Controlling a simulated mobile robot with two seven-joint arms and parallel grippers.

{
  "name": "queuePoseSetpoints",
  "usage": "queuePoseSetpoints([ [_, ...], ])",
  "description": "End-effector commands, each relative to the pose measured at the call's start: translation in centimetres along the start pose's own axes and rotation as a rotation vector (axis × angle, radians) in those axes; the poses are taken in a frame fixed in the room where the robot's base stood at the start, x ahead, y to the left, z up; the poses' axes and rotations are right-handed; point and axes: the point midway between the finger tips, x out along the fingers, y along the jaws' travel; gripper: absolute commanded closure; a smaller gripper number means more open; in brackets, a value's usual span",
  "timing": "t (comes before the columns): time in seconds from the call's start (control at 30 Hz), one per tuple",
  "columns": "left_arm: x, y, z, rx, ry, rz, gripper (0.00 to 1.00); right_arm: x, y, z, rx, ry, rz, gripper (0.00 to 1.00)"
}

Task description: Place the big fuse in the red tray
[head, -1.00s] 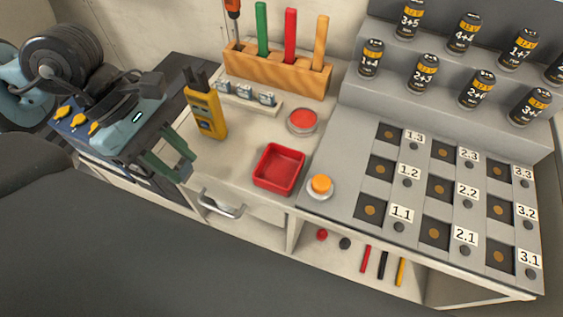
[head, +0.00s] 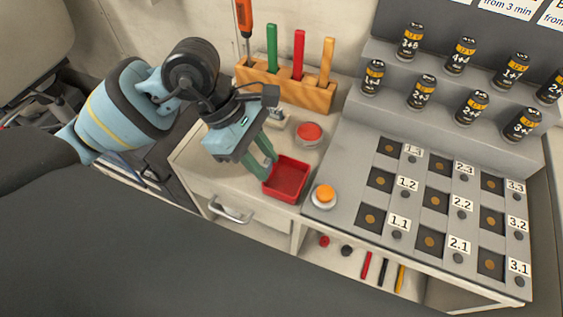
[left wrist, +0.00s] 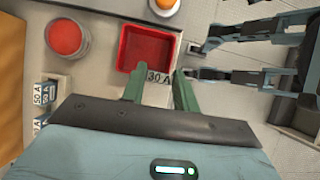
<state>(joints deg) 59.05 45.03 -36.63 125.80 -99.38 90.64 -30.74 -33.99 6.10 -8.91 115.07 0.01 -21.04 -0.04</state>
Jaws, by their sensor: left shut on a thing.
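My left gripper (head: 259,171) is at the left side of the red tray (head: 287,182), its green fingers at the tray's rim. In the left wrist view, the fingers (left wrist: 159,88) are shut on a fuse marked 30 A (left wrist: 158,76), at the near edge of the red tray (left wrist: 123,45). The fuse is mostly hidden, and I cannot tell whether it touches the tray. The tray looks empty. Other fuses, one marked 50 A (left wrist: 43,94), stand at the left of the left wrist view. My right gripper does not show clearly.
A red button (head: 309,132) is behind the tray and an orange button (head: 324,196) is right of it. A wooden holder (head: 285,88) with coloured tools stands at the back. A panel (head: 352,205) with numbered slots and several batteries fills the right.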

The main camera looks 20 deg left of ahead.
Motion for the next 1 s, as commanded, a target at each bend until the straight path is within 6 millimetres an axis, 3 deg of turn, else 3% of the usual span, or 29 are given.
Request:
queuePoseSetpoints([
  [0.1, 0.9, 1.3, 1.6, 0.002, -0.002, 0.000, 0.91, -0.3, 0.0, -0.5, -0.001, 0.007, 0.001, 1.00],
  [0.3, 1.8, 2.2, 2.5, 0.001, 0.000, 0.000, 0.91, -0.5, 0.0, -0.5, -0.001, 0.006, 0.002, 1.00],
  [0.53, 2.3, 2.2, 2.2, -0.001, 0.001, -0.002, 0.91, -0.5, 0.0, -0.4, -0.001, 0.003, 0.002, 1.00],
  [0.8, 4.8, 2.2, 0.8, -0.001, 0.000, -0.002, 0.91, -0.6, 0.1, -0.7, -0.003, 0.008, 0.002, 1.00],
  [1.0, 4.9, 2.2, 0.7, 0.000, 0.000, 0.000, 0.91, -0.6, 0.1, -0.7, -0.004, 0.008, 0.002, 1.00],
])
